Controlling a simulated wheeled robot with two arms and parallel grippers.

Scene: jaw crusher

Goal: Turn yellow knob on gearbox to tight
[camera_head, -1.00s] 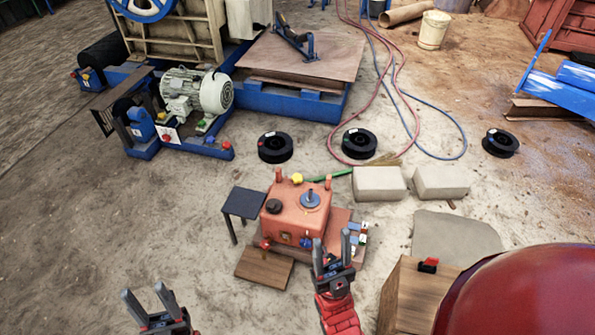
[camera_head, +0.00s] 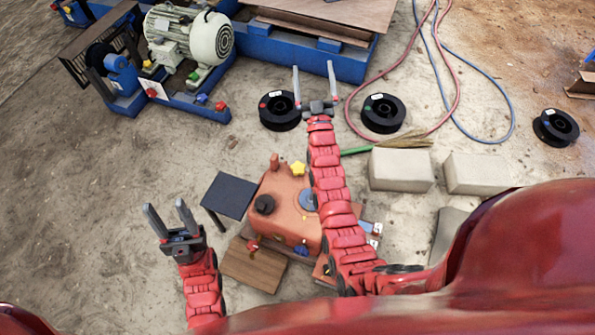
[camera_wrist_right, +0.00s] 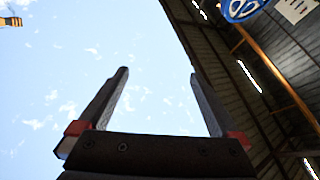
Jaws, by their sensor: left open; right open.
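The orange gearbox (camera_head: 283,200) stands on the ground in the middle of the head view. Its yellow knob (camera_head: 298,168) sits at its far top edge, just left of my right arm. A black round cap (camera_head: 264,204) and a partly covered grey-blue part (camera_head: 307,200) are on its top. My right arm crosses in front of the gearbox's right side and hides part of it. My right gripper (camera_head: 316,88) is open and empty, beyond the knob in the picture; its fingers also show in the right wrist view (camera_wrist_right: 158,105), against sky and roof. My left gripper (camera_head: 168,222) is open and empty, left of the gearbox.
A small dark table (camera_head: 229,195) stands left of the gearbox, with a wooden board (camera_head: 253,264) in front. Black spools (camera_head: 383,113) and pale blocks (camera_head: 401,169) lie behind and right. A motor (camera_head: 190,38) on a blue frame is at the back left. Open ground lies at left.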

